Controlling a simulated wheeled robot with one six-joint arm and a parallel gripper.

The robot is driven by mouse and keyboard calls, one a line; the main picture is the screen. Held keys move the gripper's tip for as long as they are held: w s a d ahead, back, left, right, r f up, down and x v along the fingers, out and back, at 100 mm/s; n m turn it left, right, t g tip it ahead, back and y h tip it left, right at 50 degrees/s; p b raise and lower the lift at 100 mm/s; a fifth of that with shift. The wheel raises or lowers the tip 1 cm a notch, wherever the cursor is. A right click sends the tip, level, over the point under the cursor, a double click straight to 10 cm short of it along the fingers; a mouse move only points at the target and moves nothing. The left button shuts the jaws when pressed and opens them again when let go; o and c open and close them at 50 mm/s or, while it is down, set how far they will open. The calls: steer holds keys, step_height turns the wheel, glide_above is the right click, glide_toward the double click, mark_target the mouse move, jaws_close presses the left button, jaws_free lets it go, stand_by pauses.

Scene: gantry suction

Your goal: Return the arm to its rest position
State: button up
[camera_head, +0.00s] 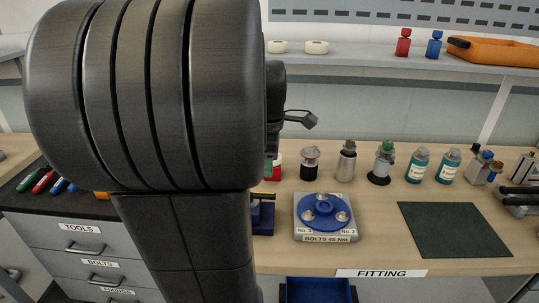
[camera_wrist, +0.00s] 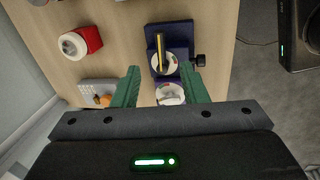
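My arm fills the left and centre of the head view, black and close to the camera. It hides much of the bench behind it. My gripper (camera_wrist: 160,69) shows in the wrist view as two green fingers spread apart. They point down over the bench, and nothing is clearly held between them. Below and between the fingers is a dark blue fixture (camera_wrist: 185,32) with a white dial (camera_wrist: 172,64) and a yellow bar (camera_wrist: 160,45). The gripper's fingers cannot be made out in the head view.
A blue round bolt fixture (camera_head: 319,212) sits on a grey plate at mid-bench. A dark green mat (camera_head: 454,230) lies to the right. Several bottles and fittings stand along the back. A red-and-white container (camera_wrist: 80,43) shows in the wrist view.

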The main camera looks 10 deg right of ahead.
mark_target(271, 194)
steer(key=shift+s+r, duration=0.1)
steer(key=shift+r, duration=0.55)
steer(key=w+f, duration=0.1)
steer(key=f, duration=0.8)
steer(key=w+d+f, duration=0.1)
steer(key=f, duration=0.3)
steer(key=shift+w+f+b, duration=0.3)
steer(key=shift+b, duration=0.05)
steer(key=shift+a, duration=0.1)
